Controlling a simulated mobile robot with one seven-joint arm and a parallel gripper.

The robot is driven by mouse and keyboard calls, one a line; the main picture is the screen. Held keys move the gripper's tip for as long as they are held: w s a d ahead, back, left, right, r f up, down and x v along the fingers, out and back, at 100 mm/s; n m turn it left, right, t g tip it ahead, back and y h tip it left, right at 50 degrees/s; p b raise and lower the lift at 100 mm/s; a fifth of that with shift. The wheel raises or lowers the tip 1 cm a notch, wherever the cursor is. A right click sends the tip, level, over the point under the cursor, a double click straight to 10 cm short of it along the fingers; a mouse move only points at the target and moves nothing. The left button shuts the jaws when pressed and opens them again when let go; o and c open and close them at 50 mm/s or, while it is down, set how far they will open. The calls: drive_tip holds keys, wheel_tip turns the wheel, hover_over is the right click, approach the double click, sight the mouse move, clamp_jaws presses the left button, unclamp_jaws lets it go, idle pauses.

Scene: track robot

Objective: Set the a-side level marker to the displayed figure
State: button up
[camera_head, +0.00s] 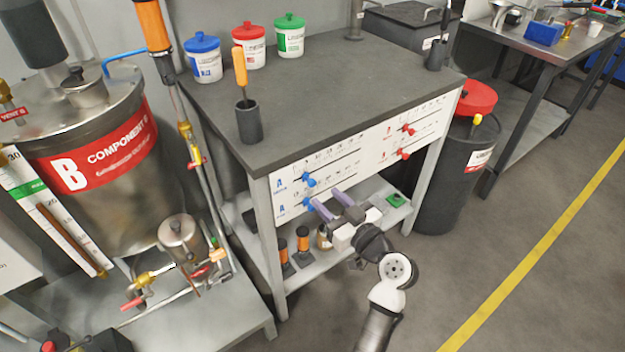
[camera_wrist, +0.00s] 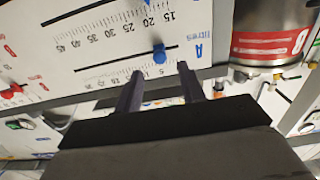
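The white scale panel (camera_head: 355,150) is on the front of the bench, with two sliders labelled A at its left. The upper blue marker (camera_head: 309,180) and the lower blue marker (camera_head: 311,205) sit near the left ends of their slots. My gripper (camera_head: 324,197) is in front of the panel, close to the lower marker in the head view. In the wrist view the scale lettering is turned over; a blue marker (camera_wrist: 160,54) shows between the fingers of my gripper (camera_wrist: 160,72), just beyond the tips. The fingers are apart and hold nothing. I see no legible displayed figure.
Red markers (camera_head: 407,129) sit on the panel's right half. The steel tank B (camera_head: 105,190) with pipework stands to the left. A black bin with a red lid (camera_head: 475,98) stands right of the bench. The floor (camera_head: 500,230) at the right is clear.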

sight(313, 185)
drive_tip(key=p+x, duration=0.1)
drive_tip(key=x, duration=0.5)
drive_tip(key=shift+w+a, duration=0.25)
drive_tip(key=shift+w, duration=0.05)
clamp_jaws()
